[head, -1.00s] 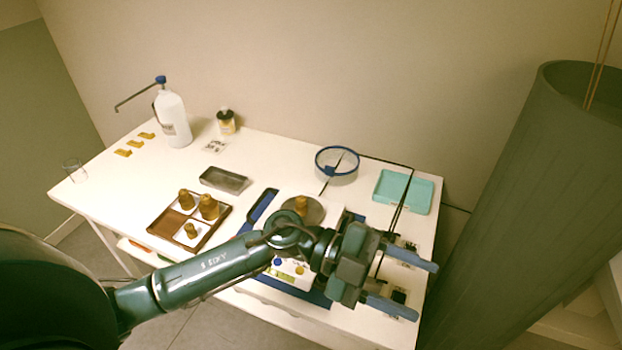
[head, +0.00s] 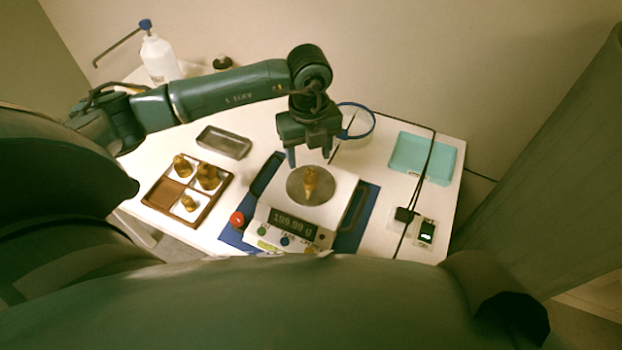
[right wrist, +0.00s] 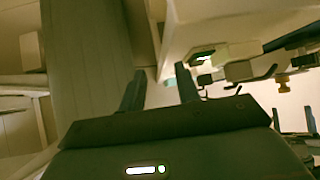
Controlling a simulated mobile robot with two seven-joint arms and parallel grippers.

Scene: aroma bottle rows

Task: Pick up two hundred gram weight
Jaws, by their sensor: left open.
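A brass weight (head: 310,182) stands on the round steel pan (head: 325,190) of a white scale (head: 342,200), whose display reads about 199.99 g. My left gripper (head: 311,160) points down just above and behind the weight in the head view. Its fingers are apart with nothing between them, and I cannot tell whether they reach past the weight's top. My right gripper (right wrist: 159,72) shows in the right wrist view with its two fingers apart and empty, away from the weight.
A brown divided tray (head: 215,213) with three brass weights stands left of the scale. A grey metal tray (head: 224,142) lies behind it. A blue-rimmed ring (head: 372,124), a teal tray (head: 425,155) and a cable lie to the right. A red knob (head: 237,219) sits by the scale.

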